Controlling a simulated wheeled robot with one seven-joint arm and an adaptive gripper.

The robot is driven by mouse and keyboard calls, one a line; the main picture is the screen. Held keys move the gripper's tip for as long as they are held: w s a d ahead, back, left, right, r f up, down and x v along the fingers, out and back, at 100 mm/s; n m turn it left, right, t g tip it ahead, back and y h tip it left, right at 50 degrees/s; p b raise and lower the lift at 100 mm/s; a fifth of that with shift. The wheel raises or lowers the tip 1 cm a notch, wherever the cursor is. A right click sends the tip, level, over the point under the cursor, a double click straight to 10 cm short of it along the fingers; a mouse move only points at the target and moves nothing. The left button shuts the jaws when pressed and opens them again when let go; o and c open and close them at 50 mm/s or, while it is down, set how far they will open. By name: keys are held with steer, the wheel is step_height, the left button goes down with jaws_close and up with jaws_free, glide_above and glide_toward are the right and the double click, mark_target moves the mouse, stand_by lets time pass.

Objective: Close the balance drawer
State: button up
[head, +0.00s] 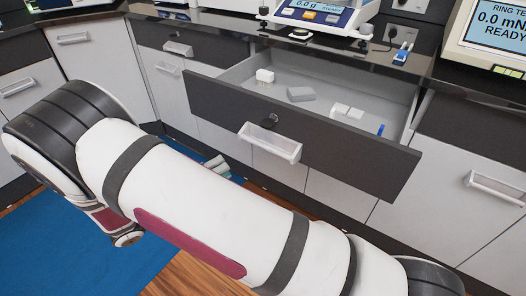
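The balance drawer (330,145) is pulled well out from the counter, with its dark front panel toward me. A white handle (270,142) and a dark round lock sit on that front. Inside lie a small white block (265,75), a grey block (300,94), white pieces (347,111) and a small blue item (380,130). The balance (325,14) stands on the counter above it, its display lit. My white arm crosses the foreground, below and in front of the drawer. I cannot make out my gripper.
Closed drawers flank the open one, at left (178,48) and right (495,188). A ring tester (490,35) stands on the counter at right. A small grey-green object (216,165) shows partly behind my arm. A blue mat (65,250) covers the floor at left.

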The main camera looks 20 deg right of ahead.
mark_target(264, 146)
steer(key=b+x, duration=0.2)
steer(key=x, duration=1.1)
steer(key=shift+w+d+f, duration=0.1)
steer(key=shift+w+d, duration=0.1)
jaws_close()
